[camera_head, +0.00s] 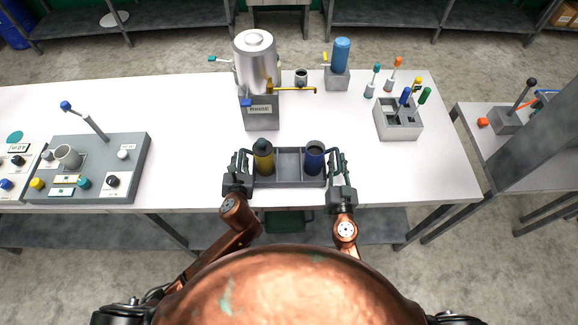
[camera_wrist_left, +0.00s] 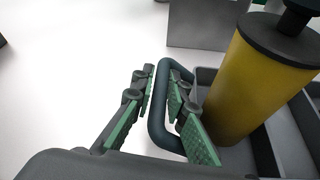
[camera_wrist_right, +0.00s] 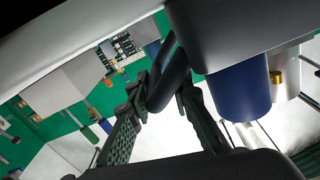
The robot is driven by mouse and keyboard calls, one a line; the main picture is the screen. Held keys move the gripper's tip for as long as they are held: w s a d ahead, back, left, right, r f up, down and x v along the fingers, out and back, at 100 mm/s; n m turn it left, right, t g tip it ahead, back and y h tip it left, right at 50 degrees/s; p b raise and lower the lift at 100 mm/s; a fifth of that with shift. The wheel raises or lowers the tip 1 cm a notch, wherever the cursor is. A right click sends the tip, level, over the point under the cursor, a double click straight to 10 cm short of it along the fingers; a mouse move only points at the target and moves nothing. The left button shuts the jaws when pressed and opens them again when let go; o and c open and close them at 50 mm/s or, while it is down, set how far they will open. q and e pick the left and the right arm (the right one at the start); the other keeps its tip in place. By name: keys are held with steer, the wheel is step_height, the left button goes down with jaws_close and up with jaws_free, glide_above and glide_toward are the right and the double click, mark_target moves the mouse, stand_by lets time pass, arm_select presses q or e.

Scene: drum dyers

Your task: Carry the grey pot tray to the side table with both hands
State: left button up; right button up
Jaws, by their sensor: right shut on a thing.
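The grey pot tray (camera_head: 289,168) sits at the front edge of the white table, between my grippers. A yellow pot (camera_head: 263,160) with a dark top stands in its left compartment and a blue pot (camera_head: 314,160) in its right one. My left gripper (camera_head: 241,165) is at the tray's left end. In the left wrist view its open fingers straddle the dark handle (camera_wrist_left: 158,110), beside the yellow pot. My right gripper (camera_head: 337,165) is shut on the right-end handle (camera_wrist_right: 172,85), beside the blue pot in the right wrist view. The side table (camera_head: 469,132) stands at the right.
A silver rinse tank (camera_head: 256,68) with a yellow tap stands behind the tray. A grey control panel (camera_head: 110,150) is at left, and a grey rack (camera_head: 398,132) with coloured tools at right.

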arm_select(q)
steer(key=shift+a, duration=0.1)
jaws_close()
arm_select(e)
steer(key=shift+d+f, duration=0.15)
steer(key=shift+d, duration=0.05)
jaws_close()
arm_select(q)
steer(key=shift+a+r, duration=0.1)
steer(key=shift+w+r, duration=0.1)
steer(key=shift+r, duration=0.05)
steer(key=shift+a+r, duration=0.1)
